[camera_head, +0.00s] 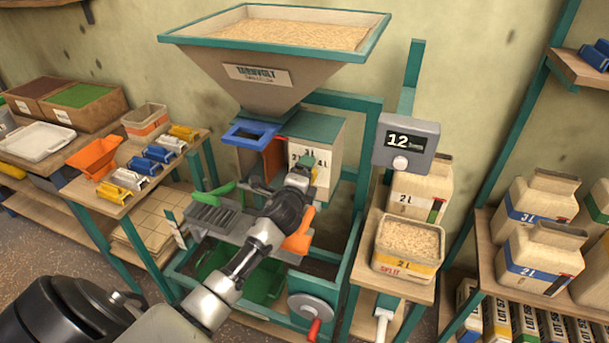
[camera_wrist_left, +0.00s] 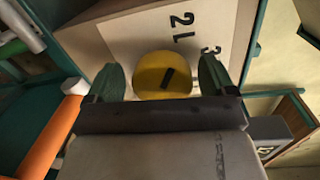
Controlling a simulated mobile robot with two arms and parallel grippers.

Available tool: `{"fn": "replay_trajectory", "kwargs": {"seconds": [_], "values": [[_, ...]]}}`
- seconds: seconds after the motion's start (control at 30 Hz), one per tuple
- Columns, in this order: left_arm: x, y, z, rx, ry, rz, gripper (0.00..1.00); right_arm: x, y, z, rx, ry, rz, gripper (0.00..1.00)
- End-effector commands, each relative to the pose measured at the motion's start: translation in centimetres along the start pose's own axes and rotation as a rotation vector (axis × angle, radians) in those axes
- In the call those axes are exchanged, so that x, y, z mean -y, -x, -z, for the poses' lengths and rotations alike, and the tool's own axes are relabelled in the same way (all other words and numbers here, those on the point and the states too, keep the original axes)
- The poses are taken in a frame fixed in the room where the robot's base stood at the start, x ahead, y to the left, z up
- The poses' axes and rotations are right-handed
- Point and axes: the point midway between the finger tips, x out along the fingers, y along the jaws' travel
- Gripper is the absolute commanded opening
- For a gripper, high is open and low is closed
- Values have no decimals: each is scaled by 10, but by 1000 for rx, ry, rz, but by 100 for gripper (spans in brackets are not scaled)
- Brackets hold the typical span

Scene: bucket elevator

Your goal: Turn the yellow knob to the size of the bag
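The yellow knob (camera_wrist_left: 152,82) sits on a pale panel with black size marks, "2 L" and a partly hidden one. A dark line on the knob slants toward the upper right in the wrist view. My left gripper (camera_wrist_left: 163,85) has its green fingers on either side of the knob, with narrow gaps showing. In the head view my left gripper (camera_head: 310,166) covers most of the knob against the front of the dosing box (camera_head: 325,142). A bag marked "2 L" (camera_head: 408,207) stands on the shelf under the display. My right gripper is out of view.
The hopper (camera_head: 265,72) full of grain is above the box. A display (camera_head: 405,142) reads 12. A green handle (camera_head: 214,192), an orange handle (camera_head: 299,236) and a crank wheel (camera_head: 310,307) are close to my arm. Bags marked 2L (camera_head: 540,258) and 3L (camera_head: 533,207) stand at right.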

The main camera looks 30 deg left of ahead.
Motion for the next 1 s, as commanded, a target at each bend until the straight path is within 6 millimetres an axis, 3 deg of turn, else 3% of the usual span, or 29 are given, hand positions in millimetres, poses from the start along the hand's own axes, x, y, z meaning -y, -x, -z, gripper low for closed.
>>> {"fn": "replay_trajectory", "kwargs": {"seconds": [0.37, 0.8, 1.0], "values": [[0, 6, 0, 0, -3, 2, 85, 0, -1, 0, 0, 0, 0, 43], [-1, 86, 0, -1, -2, 1, 85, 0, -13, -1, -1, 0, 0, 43], [-1, 105, 0, 0, -1, 1, 85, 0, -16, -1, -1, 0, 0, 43]]}}
